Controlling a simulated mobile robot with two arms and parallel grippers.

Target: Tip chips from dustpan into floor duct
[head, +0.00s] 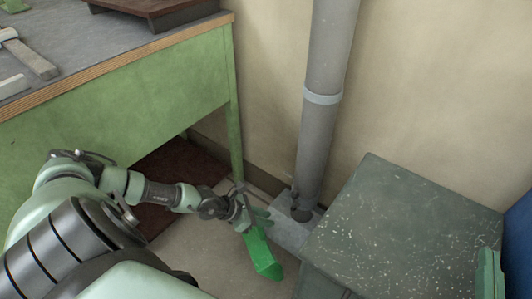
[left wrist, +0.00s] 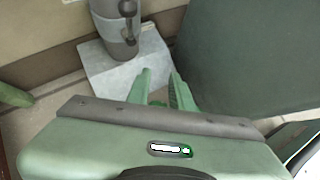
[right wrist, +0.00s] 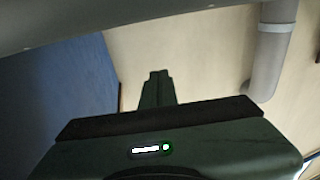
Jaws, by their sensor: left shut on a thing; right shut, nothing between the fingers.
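A bright green dustpan (head: 263,257) hangs from my left gripper (head: 240,215) in the head view, low over the floor. My left gripper is shut on it. The left wrist view shows the green fingers (left wrist: 160,76), but I cannot make out the pan there. A grey duct pipe (head: 325,110) runs down the wall to a pale base block (head: 290,232), with a dark fitting at its foot. The pan is left of and in front of this block, apart from it. Chips inside the pan cannot be made out. My right gripper (right wrist: 158,75) is shut and empty.
A dark green box (head: 400,230) with a pale-speckled top stands right of the duct. A green workbench (head: 170,90) holding a hammer (head: 30,55) stands at left, with a brown board (head: 175,165) beneath. A blue surface (right wrist: 65,110) shows at right. Bare floor lies around the pan.

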